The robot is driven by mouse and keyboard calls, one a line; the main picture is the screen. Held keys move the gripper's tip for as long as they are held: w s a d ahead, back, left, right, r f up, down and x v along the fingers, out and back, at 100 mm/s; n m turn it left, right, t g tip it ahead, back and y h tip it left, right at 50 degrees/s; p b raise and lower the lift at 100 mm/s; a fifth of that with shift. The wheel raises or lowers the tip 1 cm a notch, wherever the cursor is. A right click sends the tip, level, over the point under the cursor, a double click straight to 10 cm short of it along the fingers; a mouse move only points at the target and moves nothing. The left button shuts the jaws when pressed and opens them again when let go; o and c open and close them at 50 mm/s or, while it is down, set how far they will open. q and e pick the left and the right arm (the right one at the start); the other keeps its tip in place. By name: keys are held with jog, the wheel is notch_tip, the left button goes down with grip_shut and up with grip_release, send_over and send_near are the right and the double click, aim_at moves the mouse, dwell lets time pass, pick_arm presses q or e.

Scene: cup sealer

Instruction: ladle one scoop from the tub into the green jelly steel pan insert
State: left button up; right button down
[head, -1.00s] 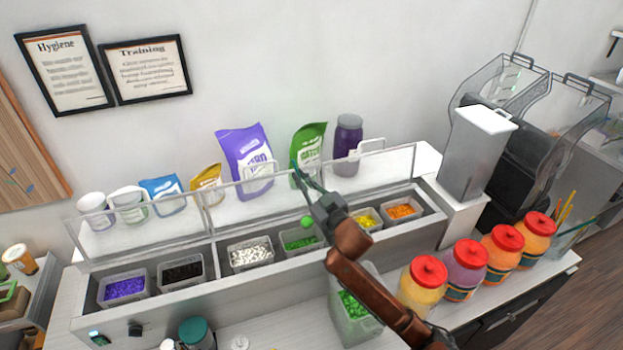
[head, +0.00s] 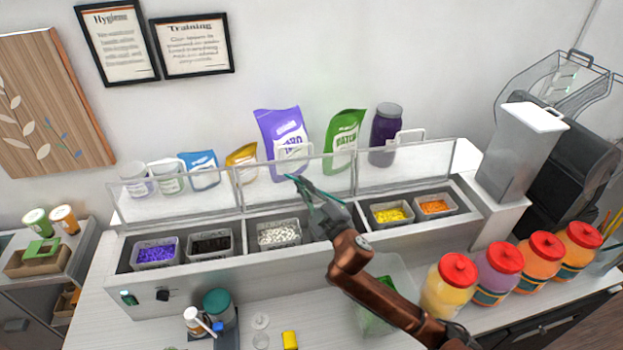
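My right gripper (head: 318,203) is above the topping counter, in front of the glass guard. A thin teal-green ladle handle (head: 298,182) sticks out of its fingers toward the upper left; the gripper looks shut on it. The ladle's bowl is hidden. The green jelly insert is hidden behind the gripper and wrist, between the white-filled insert (head: 279,235) and the yellow-filled insert (head: 391,214). The clear tub (head: 398,277) with green contents stands on the worktop in front, partly covered by my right forearm. My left gripper is out of view.
Lidded jars (head: 451,284) stand right of the tub. A purple-filled insert (head: 156,253) and a dark-filled insert (head: 210,243) are at left. The glass guard (head: 300,190) runs behind the inserts. A teal-lidded container (head: 219,306) and a yellow block (head: 290,340) are on the front worktop.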

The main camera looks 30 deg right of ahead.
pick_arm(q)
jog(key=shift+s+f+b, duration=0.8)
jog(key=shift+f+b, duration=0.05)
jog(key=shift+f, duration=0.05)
pick_arm(e)
jog(key=a+f+n+g, duration=0.1)
jog(key=a+f+n, duration=0.6)
jog(key=f, duration=0.4)
jog(key=shift+a+y, duration=0.3)
jog(key=shift+a, duration=0.6)
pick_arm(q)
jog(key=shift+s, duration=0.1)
pick_arm(e)
jog(key=shift+f, duration=0.1)
